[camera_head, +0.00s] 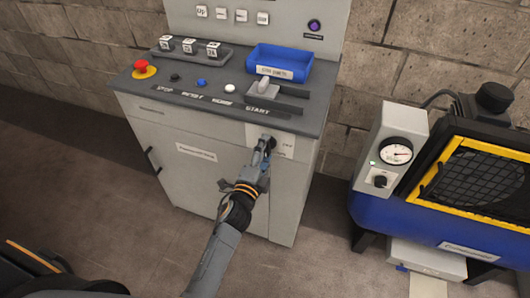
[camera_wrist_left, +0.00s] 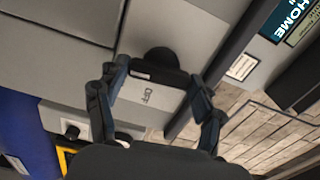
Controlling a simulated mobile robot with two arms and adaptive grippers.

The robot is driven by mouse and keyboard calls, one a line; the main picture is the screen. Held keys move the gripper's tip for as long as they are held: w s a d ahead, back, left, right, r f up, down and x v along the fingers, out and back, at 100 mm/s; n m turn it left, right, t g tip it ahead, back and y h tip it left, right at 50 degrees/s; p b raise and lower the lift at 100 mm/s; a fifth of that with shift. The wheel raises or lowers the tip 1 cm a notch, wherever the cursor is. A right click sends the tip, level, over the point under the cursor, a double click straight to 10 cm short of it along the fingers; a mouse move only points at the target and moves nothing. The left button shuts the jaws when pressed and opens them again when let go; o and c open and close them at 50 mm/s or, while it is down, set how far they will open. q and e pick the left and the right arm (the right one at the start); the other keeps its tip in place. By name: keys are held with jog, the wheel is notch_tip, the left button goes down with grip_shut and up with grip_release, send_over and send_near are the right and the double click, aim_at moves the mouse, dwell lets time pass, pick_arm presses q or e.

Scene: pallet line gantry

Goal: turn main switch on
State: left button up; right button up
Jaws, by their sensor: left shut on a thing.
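The main switch is a black knob (camera_head: 271,142) on a pale plate (camera_head: 286,149) high on the grey cabinet's front, under the console edge. In the left wrist view the dark knob (camera_wrist_left: 161,63) stands by the plate, which reads OFF (camera_wrist_left: 148,95). My left gripper (camera_head: 264,149) reaches up to the switch from below and is shut on the knob. Its two fingers lie on either side of the knob in the wrist view. The fingers partly hide the knob and plate in the head view. My right gripper is not in view.
The cabinet top (camera_head: 215,95) carries a red emergency button (camera_head: 141,66), several small buttons, a lever (camera_head: 263,89) and a blue bin (camera_head: 281,62). A blue machine with a gauge (camera_head: 396,151) stands at the right. Floor between them is clear.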

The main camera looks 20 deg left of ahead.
pick_arm(q)
jog(key=shift+m, duration=0.6)
jog(key=o, duration=1.2)
jog(key=shift+c, duration=0.2)
jog(key=s, duration=0.7)
jog(key=shift+s, duration=0.3)
jog(key=shift+a, duration=0.1)
